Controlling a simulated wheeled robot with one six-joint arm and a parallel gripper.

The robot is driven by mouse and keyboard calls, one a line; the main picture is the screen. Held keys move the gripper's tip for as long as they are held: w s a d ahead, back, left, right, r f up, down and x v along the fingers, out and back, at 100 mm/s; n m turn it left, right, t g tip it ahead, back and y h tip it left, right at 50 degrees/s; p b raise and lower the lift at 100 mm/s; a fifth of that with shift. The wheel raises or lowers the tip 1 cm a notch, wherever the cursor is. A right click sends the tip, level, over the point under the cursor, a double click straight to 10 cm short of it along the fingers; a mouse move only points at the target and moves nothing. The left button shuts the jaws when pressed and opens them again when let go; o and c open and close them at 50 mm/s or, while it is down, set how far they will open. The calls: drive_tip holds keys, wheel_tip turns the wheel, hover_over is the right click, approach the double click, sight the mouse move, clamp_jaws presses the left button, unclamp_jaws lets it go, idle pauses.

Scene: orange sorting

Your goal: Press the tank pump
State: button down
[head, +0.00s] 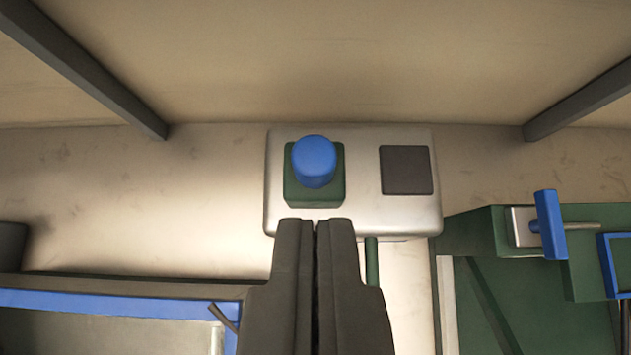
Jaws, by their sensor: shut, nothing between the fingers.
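A light metal control box (360,207) is fixed on the pale wall ahead. On its left half a round blue button (314,162) stands out from a dark green square base (315,190). On its right half is a flat dark square (406,170). My gripper (315,224) is shut and empty. Its fingertips appear just below the green base in the picture and overlap the box's lower edge. I cannot tell how far they are from the box, but the button is in full view and uncovered.
A blue-rimmed tank or tray (120,300) lies at lower left. At lower right is a green frame (470,232) with a blue handle (550,224). Dark beams (85,70) slope in at both upper corners. A thin green pipe (371,262) runs down below the box.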

hover_over(315, 181)
wheel_tip(315, 181, down, 7)
wheel_tip(315, 181, down, 3)
drive_tip(key=shift+s+r, duration=0.1)
drive_tip(key=shift+s, duration=0.05)
drive_tip(key=shift+f, duration=0.6)
drive_tip(key=shift+f, duration=1.85)
drive_tip(key=v, duration=1.7)
drive_tip(key=shift+r, duration=0.35)
